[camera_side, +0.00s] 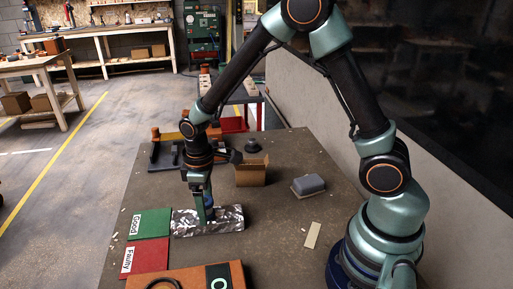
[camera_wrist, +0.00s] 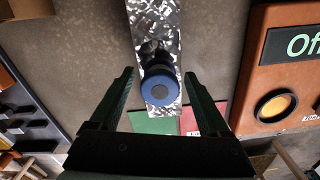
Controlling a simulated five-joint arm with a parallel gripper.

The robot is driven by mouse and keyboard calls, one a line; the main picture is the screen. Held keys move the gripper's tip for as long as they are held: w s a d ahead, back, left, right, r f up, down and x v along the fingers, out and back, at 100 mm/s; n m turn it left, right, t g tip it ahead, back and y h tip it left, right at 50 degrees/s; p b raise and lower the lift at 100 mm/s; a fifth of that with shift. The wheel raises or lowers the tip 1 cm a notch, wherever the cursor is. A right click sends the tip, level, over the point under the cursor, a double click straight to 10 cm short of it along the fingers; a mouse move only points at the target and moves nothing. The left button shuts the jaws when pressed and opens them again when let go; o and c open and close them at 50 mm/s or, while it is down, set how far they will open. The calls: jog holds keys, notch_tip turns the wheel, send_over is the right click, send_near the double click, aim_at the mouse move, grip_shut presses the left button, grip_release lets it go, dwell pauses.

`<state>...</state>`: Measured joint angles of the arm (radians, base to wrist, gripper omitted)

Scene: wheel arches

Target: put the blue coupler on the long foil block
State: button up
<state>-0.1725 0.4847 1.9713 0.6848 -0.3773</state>
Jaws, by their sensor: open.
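The long foil block (camera_side: 232,221) is a crinkled silver slab lying flat on the table in the side view. It also shows in the wrist view (camera_wrist: 155,20), running lengthwise away from the jaws. The blue coupler (camera_wrist: 158,88) has a round blue face and a dark body. It appears to stand on the foil block, between my fingers; its base is hidden. In the side view the coupler (camera_side: 210,213) is partly covered by my finger. My gripper (camera_wrist: 159,74) is open, pointing down over the block, with a gap on both sides of the coupler.
A green "Good" mat (camera_side: 150,223) and a red "Faulty" mat (camera_side: 147,257) lie left of the block. An orange button box (camera_side: 195,277) stands at the front. A cardboard box (camera_side: 251,174) and a grey item (camera_side: 308,185) sit behind right. A dark rack (camera_side: 163,157) is behind.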

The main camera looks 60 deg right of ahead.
notch_tip(320, 180, up, 12)
jog(key=s+d+r+m+t, duration=0.5)
jog(key=s+r, duration=0.3)
jog(key=s, duration=0.2)
jog(key=shift+d+m+t, duration=0.3)
jog(key=shift+d+m, duration=0.4)
jog(key=shift+d, duration=0.15)
